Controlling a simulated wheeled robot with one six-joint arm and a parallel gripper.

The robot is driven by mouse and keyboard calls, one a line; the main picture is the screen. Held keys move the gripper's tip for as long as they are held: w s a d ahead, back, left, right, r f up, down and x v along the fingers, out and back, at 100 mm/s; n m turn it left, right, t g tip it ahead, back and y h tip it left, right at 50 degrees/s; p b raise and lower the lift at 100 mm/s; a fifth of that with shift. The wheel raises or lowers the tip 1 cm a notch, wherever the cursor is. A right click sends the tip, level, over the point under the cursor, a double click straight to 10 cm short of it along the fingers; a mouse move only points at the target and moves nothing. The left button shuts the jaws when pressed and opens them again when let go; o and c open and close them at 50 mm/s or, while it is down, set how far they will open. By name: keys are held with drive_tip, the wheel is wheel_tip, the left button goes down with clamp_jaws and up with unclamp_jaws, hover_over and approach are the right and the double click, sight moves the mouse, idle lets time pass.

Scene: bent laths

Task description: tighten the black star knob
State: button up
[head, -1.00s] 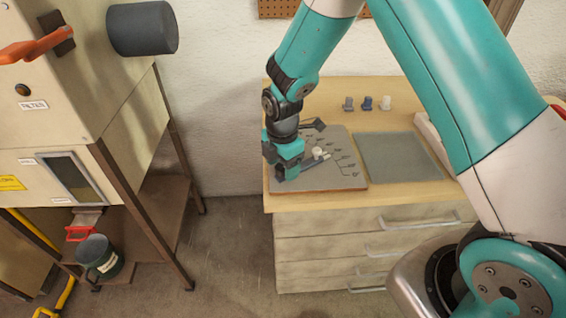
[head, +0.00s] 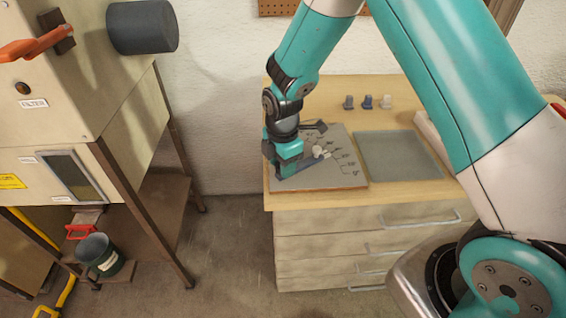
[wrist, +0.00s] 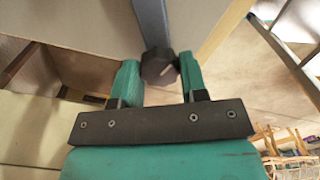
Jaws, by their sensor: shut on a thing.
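The black star knob (wrist: 158,68) shows in the wrist view between the two teal fingers, with a small pale mark on it. A grey-blue bar (wrist: 152,22) runs away from it toward the top. My gripper (wrist: 162,82) is shut on the knob. In the head view my gripper (head: 277,170) points down over the left part of a grey board (head: 335,180) on the cabinet top, and the knob is hidden behind the fingers. The bar (head: 300,167) lies across the board there.
A grey mat (head: 398,160) lies right of the board. A beige machine (head: 70,120) with an orange handle stands left, apart from the wooden drawer cabinet (head: 350,235).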

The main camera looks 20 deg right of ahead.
drive_tip(key=m, duration=2)
drive_tip(key=shift+m, duration=0.3)
drive_tip(key=m, duration=0.6)
idle(0.4)
drive_tip(key=o, duration=0.9)
